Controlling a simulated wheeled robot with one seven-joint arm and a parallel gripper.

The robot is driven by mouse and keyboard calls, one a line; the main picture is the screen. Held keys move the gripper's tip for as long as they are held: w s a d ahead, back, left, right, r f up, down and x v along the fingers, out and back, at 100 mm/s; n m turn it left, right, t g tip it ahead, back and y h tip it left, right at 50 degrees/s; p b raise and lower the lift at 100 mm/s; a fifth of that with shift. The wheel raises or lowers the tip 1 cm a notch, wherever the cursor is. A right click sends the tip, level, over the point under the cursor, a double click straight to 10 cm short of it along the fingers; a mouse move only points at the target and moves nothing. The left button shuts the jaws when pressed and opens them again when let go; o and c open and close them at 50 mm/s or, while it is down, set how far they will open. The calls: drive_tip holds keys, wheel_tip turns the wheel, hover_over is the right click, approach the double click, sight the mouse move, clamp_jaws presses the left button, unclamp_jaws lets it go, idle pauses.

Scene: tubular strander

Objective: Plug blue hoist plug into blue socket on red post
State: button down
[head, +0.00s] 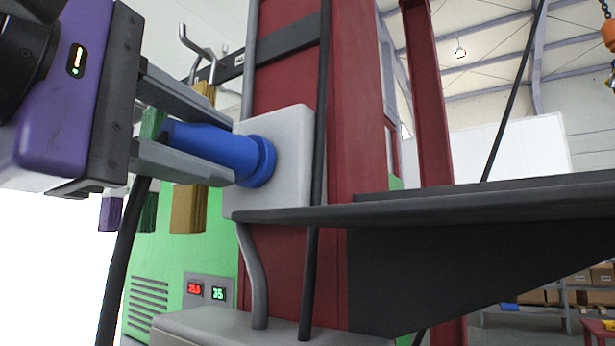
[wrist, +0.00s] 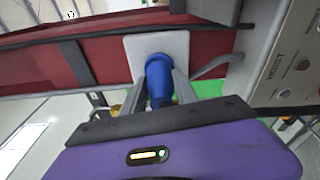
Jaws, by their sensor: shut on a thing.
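My gripper (head: 187,137) is shut on the blue hoist plug (head: 200,140), with one finger above it and one below it in the head view. The plug lies about level and its front end meets the blue socket (head: 262,160) on a light grey box (head: 291,150) fixed to the red post (head: 352,120). The wrist view also shows the plug (wrist: 158,88) between the fingers, in line with the grey box (wrist: 176,47). How deep the plug sits in the socket is hidden.
A dark shelf (head: 480,200) juts out right of the socket box. Dark cables (head: 318,150) run down the post. A hook (head: 197,48) with hanging colored strips (head: 188,207) is behind my gripper. A green cabinet (head: 165,270) stands below. A hoist panel (wrist: 295,65) shows in the wrist view.

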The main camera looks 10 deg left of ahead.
drive_tip(key=shift+w, duration=0.1)
drive_tip(key=c, duration=0.9)
unclamp_jaws()
drive_tip(key=shift+b+v, duration=0.95)
drive_tip(key=shift+v, duration=2.95)
drive_tip(key=shift+d, duration=0.1)
